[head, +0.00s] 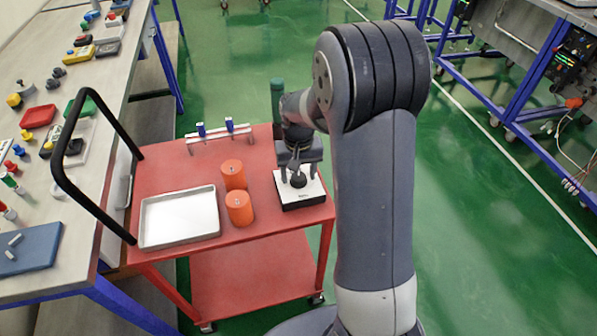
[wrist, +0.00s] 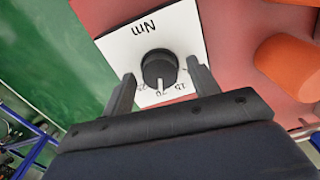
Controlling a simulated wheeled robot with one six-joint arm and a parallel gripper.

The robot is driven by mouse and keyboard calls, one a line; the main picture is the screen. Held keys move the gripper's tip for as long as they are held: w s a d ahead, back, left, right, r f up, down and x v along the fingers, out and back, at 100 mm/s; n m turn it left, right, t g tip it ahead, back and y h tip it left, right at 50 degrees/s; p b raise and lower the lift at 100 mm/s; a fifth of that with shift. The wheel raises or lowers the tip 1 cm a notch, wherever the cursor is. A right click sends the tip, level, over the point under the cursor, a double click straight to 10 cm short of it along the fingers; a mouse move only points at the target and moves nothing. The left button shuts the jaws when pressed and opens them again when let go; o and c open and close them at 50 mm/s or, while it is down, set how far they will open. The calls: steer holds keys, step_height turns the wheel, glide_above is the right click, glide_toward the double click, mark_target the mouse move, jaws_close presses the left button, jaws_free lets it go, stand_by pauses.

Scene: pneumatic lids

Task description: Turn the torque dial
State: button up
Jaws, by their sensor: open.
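The torque dial is a round black knob (wrist: 159,68) with a pale pointer mark, on a white plate (wrist: 182,25) marked "Nm" with several numbers. In the wrist view the pointer is near the number 20. In the head view the knob (head: 298,180) sits on top of a white-topped black box (head: 314,190) at the right end of the red cart. My gripper (head: 298,172) is over the box. In the wrist view its two fingers (wrist: 158,84) are open, one on each side of the knob, with gaps visible. How far the fingertips reach down is hard to tell.
Two orange cylinders (head: 239,208) stand left of the box on the red cart (head: 188,262). A metal tray (head: 180,217) lies further left. A rack with blue-handled tools (head: 219,132) is at the cart's back. A black handle (head: 68,185) rises at the cart's left.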

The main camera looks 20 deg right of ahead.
mark_target(298, 176)
steer(key=shift+r, duration=0.15)
step_height(298, 176, up, 10)
steer(key=shift+r, duration=0.25)
stand_by(0.3)
step_height(298, 176, down, 11)
steer(key=shift+r, duration=0.15)
stand_by(0.5)
